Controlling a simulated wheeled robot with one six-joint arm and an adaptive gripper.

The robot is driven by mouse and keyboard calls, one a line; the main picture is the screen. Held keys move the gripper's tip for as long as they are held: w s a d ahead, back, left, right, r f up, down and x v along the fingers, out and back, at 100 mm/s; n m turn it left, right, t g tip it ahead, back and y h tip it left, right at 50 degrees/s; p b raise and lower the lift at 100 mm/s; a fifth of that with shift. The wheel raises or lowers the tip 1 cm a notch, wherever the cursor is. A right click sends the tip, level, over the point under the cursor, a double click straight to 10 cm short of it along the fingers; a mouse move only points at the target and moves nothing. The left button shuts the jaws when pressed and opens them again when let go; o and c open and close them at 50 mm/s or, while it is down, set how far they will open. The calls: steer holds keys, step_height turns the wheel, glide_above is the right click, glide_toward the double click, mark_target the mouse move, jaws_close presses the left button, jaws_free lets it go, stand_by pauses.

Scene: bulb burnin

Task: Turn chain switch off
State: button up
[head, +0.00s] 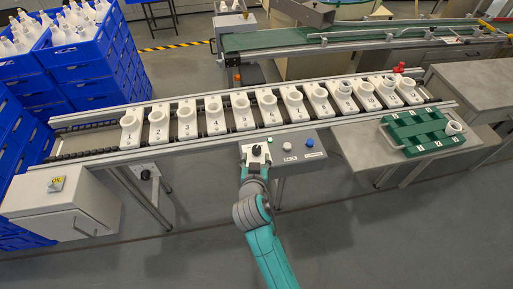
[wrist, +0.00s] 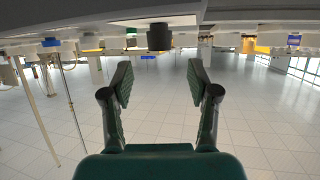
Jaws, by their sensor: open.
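A grey control box (head: 300,159) is mounted at the front of the conveyor. It carries a black knob (head: 257,150), which I take for the chain switch; its setting is too small to read. The knob also shows in the wrist view (wrist: 159,37), at the top centre. My gripper (head: 255,167) is at the box's front left, just in front of the knob. In the wrist view my gripper (wrist: 159,82) has its fingers spread apart with nothing between them. The knob appears beyond the fingertips, in line with the gap and not gripped.
The box also has a white button (head: 287,146) and a blue button (head: 310,142). Numbered white holders (head: 184,128) line the conveyor. A green tray (head: 420,131) sits on the right table. A grey cabinet (head: 62,208) stands at left. Floor in front is clear.

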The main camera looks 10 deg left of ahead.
mark_target(257, 149)
steer(key=x, duration=0.7)
jaws_close()
